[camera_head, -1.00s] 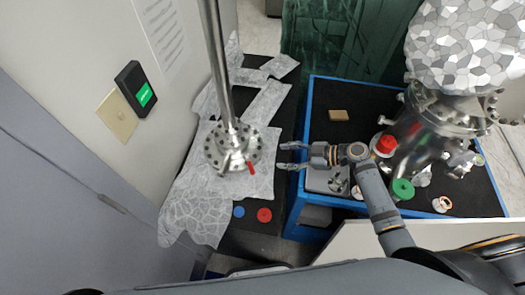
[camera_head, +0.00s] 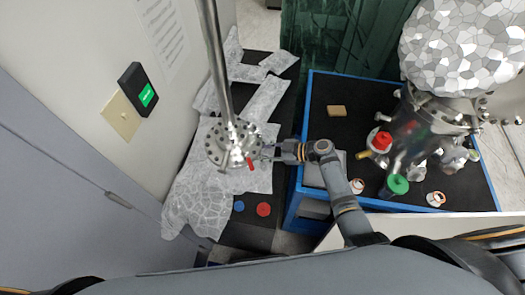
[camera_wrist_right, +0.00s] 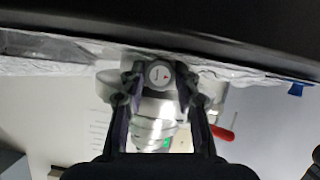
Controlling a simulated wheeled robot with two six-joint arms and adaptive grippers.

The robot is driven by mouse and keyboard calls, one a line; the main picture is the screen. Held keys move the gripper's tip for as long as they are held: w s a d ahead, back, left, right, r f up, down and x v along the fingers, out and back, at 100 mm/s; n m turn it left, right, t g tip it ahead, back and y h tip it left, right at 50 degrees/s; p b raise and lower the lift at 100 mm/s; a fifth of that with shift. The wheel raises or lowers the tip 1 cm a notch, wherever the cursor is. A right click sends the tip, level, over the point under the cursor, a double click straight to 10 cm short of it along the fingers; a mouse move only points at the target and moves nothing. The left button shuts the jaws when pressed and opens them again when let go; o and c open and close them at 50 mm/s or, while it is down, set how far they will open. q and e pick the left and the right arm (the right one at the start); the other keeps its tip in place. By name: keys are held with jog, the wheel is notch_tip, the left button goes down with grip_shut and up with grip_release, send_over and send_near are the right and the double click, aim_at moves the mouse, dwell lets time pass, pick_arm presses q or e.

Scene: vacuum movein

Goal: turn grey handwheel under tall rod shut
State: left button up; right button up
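The tall rod (camera_head: 216,62) stands upright on a round bolted metal flange (camera_head: 218,150) on the left bench. A small grey round handwheel with a red mark (camera_wrist_right: 159,73) shows in the right wrist view, its face toward the camera. My right gripper (camera_head: 268,152) reaches in from the right at the flange's right edge. In the right wrist view its open fingers (camera_wrist_right: 160,72) stand on either side of the handwheel; I cannot tell whether they touch it. In the head view the handwheel is too small and hidden to make out. My left gripper is out of view.
A red handle (camera_head: 250,163) sticks out close to my right gripper. Crumpled foil (camera_head: 200,198) covers the bench, with blue (camera_head: 239,206) and red (camera_head: 263,209) discs nearby. A blue-edged cart (camera_head: 306,120) carries a metal chamber (camera_head: 420,130) on the right.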

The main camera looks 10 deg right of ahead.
grip_shut()
jog(key=shift+w+f+m+g+b, duration=0.1)
jog(key=shift+f+m+g+b, duration=0.25)
jog(key=shift+b, duration=0.55)
jog(key=shift+r+m+b, duration=0.15)
jog(key=shift+m+b, duration=0.2)
jog(key=shift+b, duration=0.05)
jog(key=shift+r+m+g, duration=0.15)
jog(key=shift+m+g, duration=0.1)
jog(key=shift+m, duration=0.05)
jog(key=o, duration=0.6)
grip_release()
